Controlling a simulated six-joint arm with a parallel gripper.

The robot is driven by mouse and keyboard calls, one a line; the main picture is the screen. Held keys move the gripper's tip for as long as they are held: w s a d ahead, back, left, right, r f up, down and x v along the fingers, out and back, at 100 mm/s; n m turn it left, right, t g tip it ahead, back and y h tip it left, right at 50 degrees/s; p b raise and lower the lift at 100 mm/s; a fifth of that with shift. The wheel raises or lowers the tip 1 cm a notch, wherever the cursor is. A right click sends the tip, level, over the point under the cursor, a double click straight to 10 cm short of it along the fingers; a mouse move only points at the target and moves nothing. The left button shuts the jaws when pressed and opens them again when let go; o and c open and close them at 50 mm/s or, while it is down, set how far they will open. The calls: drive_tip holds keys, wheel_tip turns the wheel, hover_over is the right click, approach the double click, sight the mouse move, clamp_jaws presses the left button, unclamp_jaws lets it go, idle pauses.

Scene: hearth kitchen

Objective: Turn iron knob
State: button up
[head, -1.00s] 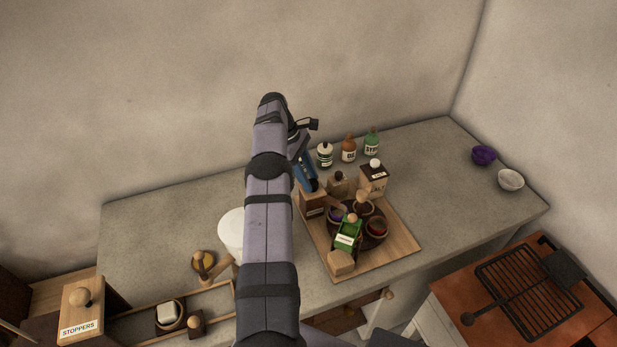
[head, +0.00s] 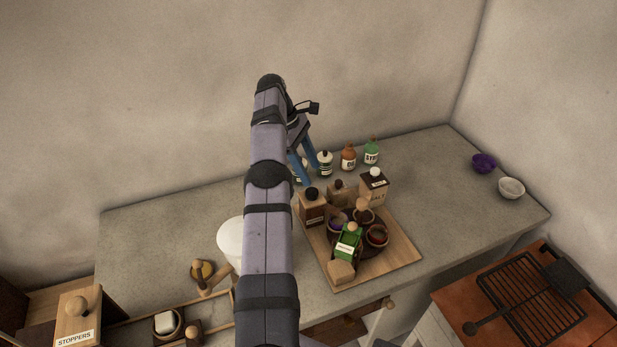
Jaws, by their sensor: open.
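A dark round knob (head: 312,193) sits on top of a wooden box (head: 313,211) with a dark label, on the left of the wooden board. It looks black; I cannot confirm that it is iron. My gripper (head: 310,179) has blue fingers that point down, spread apart and empty. The fingertips appear just above or behind the dark knob in the picture; I cannot judge the gap in depth. My arm hides part of the counter left of the box.
The wooden board (head: 400,257) also holds a white-knobbed box (head: 373,187), another box (head: 340,193), small bowls and a green item (head: 348,243). Several bottles stand behind. A white container (head: 230,240) stands left of my arm. The counter's right part is mostly clear.

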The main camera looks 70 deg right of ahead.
drive_tip(key=shift+r+p, duration=1)
drive_tip(key=shift+r, duration=0.4)
drive_tip(key=shift+f, duration=0.1)
